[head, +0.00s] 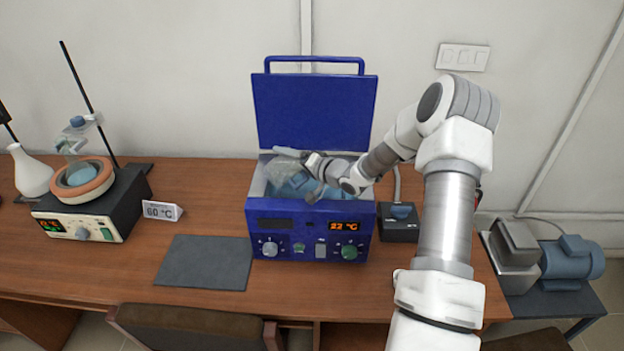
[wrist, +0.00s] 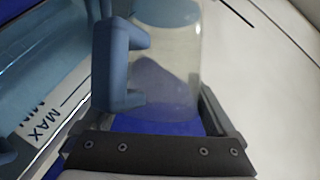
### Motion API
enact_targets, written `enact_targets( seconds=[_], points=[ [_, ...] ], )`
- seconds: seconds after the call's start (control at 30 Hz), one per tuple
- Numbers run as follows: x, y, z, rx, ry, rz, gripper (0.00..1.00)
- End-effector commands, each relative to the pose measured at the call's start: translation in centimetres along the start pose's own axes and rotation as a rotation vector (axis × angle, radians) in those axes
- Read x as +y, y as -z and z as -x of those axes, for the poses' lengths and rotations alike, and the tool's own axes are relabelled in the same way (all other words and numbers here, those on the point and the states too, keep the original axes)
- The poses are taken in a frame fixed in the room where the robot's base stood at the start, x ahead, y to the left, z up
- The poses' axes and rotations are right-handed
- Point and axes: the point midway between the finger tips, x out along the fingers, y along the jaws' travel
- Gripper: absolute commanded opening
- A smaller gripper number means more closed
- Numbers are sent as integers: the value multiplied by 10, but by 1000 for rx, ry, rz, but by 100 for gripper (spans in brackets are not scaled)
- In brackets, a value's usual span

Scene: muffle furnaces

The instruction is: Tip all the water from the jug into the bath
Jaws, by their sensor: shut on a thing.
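The bath (head: 312,215) is a blue box with its lid (head: 315,112) raised; its display reads 22 °C. The clear jug (head: 284,178) is over the open bath and looks tilted. In the wrist view the jug (wrist: 172,60) shows as a clear body with a blue-grey handle (wrist: 122,65). My gripper (head: 312,166) is shut on the jug, with its fingers on either side in the wrist view (wrist: 155,112). How much water is in the jug is not clear. The bath's inside is partly hidden by the jug and arm.
A grey mat (head: 205,262) lies bare at the bath's front left. A 60 °C sign (head: 162,211) and a heater with a flask (head: 90,205) stand left. A small dark box (head: 400,222) stands close right of the bath. A chair back (head: 190,328) is in front.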

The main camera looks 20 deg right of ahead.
Motion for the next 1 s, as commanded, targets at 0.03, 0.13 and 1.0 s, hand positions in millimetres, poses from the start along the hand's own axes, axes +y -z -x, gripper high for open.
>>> enact_targets(
  seconds=[0.03, 0.13, 1.0],
  points=[
    [-6, -1, -1, -2, -23, 52, 0],
    [-9, -2, -1, -1, -66, 134, 0],
    [-17, -3, -1, 1, -246, 484, 0]
  ],
)
